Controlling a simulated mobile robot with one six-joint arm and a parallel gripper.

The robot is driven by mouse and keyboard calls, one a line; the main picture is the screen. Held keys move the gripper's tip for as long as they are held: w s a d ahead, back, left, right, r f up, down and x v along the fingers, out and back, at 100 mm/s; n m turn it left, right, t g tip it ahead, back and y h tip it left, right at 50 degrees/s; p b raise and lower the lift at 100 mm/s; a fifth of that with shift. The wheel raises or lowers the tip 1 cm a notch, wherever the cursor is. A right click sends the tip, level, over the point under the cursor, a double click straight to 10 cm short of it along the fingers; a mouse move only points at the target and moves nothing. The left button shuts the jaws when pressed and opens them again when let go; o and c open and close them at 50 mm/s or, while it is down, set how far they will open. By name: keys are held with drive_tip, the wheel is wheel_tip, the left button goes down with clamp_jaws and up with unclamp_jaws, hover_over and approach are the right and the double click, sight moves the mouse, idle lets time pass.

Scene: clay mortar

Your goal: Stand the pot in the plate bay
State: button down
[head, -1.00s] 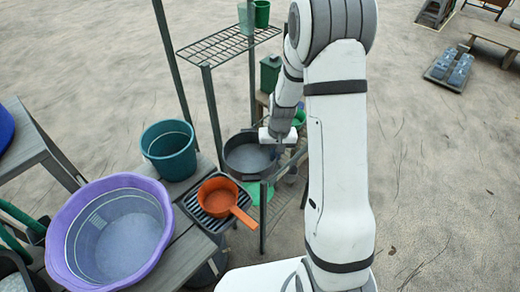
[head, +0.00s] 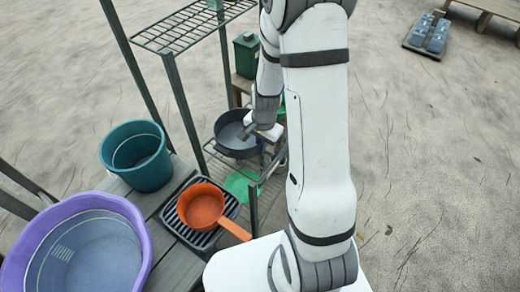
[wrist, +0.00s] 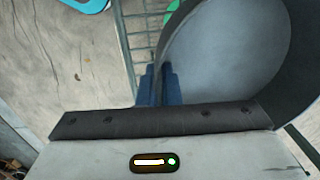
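The dark grey, wide round pot (head: 230,147) is upright at the metal rack, open side up, above and behind a green disc (head: 241,185). I cannot tell whether it rests on the lower shelf or hangs just above it. My gripper (head: 246,132) is at the pot's right rim. In the wrist view the pot (wrist: 225,55) fills the upper right, and the two dark blue fingers (wrist: 160,78) sit close together with its wall between them. The hold looks shut on that wall. No part is clearly marked as the plate bay.
The rack's wire top shelf (head: 190,25) and posts (head: 183,110) stand left of my arm. An orange saucepan (head: 202,208) sits on a black slatted tray (head: 180,222). A teal bucket (head: 137,160) and a purple basin (head: 140,235) stand left. Open ground lies right.

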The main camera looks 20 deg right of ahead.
sight(261, 158)
drive_tip(key=shift+d+f, duration=0.1)
drive_tip(key=shift+f, duration=1.95)
drive_tip(key=shift+f, duration=0.2)
drive_tip(key=c, duration=1.6)
unclamp_jaws()
drive_tip(key=shift+r, duration=0.1)
